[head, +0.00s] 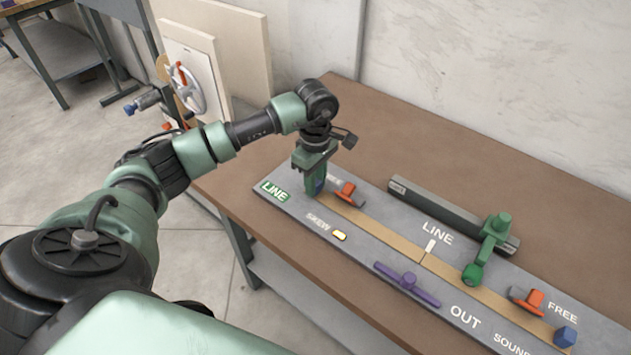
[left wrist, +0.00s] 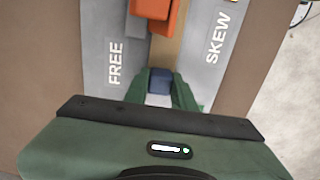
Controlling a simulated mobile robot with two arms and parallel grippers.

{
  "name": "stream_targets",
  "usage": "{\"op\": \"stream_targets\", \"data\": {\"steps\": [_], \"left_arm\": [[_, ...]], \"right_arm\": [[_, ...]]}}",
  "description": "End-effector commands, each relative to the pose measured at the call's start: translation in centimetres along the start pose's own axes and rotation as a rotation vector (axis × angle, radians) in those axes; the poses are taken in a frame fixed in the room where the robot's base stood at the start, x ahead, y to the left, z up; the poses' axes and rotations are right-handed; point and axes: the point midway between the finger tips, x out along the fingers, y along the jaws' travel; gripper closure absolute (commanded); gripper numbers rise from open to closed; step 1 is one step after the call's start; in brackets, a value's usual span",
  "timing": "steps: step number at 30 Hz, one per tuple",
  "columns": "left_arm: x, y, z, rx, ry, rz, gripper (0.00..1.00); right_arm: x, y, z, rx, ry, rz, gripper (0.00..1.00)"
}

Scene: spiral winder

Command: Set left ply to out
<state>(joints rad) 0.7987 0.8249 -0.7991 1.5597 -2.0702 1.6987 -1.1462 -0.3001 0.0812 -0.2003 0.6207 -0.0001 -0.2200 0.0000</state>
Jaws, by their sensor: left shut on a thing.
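The grey board (head: 368,243) lies on the brown table with a tan strip (head: 383,232) along it. My left gripper (head: 316,188) is at the board's left end, pointing down. In the left wrist view its green fingers (left wrist: 160,92) are shut on a blue block (left wrist: 160,80) at the end of the strip. In the head view the gripper mostly hides this block. An orange clamp (head: 349,192) sits beside it on the strip. The word OUT (head: 465,317) is printed near the front edge, and LINE (head: 437,233) behind the strip. My right gripper is not in view.
A green lever (head: 493,240) reaches from a dark grey rail (head: 440,209) over the strip. A purple handle (head: 408,282) lies in front. Another orange clamp (head: 529,300) and blue block (head: 566,337) are at the right. The brown table (head: 400,150) is clear behind the board.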

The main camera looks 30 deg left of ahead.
Motion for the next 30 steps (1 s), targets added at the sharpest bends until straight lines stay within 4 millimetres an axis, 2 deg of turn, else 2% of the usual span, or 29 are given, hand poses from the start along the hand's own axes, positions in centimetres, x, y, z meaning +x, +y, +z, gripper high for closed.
{"op": "stream_targets", "data": {"steps": [16, 19, 25, 30], "left_arm": [[0.0, 0.1, -0.3, -0.001, 0.000, 0.003, 1.00], [0.3, 0.1, -1.9, -0.004, 0.003, 0.002, 1.00], [0.3, 0.1, -6.4, -0.005, 0.003, 0.003, 1.00], [0.0, 0.1, -8.3, -0.002, 0.000, 0.004, 1.00]], "right_arm": [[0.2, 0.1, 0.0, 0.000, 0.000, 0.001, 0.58], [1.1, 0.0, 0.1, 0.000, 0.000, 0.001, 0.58], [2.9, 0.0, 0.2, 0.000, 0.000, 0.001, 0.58], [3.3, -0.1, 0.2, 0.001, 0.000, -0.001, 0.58]]}}
